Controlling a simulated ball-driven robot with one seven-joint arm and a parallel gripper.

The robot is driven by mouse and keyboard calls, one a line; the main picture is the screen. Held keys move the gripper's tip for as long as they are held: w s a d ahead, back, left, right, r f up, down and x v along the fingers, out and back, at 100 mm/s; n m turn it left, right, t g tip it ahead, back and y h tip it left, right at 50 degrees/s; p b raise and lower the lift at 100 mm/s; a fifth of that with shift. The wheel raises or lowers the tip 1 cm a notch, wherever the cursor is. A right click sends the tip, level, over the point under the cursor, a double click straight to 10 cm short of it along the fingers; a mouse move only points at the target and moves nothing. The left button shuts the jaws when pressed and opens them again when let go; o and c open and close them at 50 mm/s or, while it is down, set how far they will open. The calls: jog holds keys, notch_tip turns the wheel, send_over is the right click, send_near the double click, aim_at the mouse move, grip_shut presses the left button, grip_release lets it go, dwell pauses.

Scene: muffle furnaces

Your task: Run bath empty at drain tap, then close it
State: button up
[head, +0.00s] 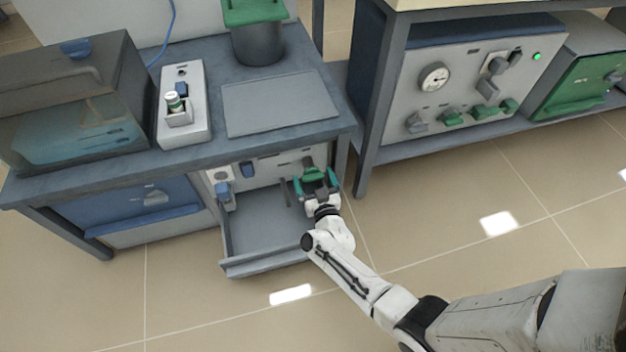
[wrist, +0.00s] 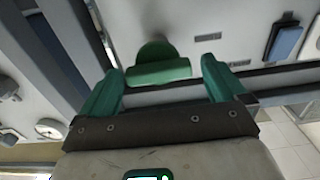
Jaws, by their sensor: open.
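A green handle (wrist: 158,72) with a rounded part behind it is on the pale panel under the bench. In the wrist view my gripper (wrist: 160,64) is open, with one teal finger at each side of the handle and a gap to each. In the head view my gripper (head: 316,185) is at the right end of this panel (head: 268,172), and the green handle (head: 315,173) shows between its fingers. I cannot tell from its look whether this handle is the drain tap. A glass-fronted tank (head: 78,135) with bluish contents stands on the bench at left.
A grey open tray (head: 262,268) juts out below the panel, left of my gripper. The bench leg (head: 341,160) stands close on the right. Floor in front is clear.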

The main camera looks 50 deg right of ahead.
jog(key=shift+w+d, duration=0.35)
jog(key=shift+w, duration=0.05)
jog(key=c, duration=1)
jog(key=shift+o, duration=0.2)
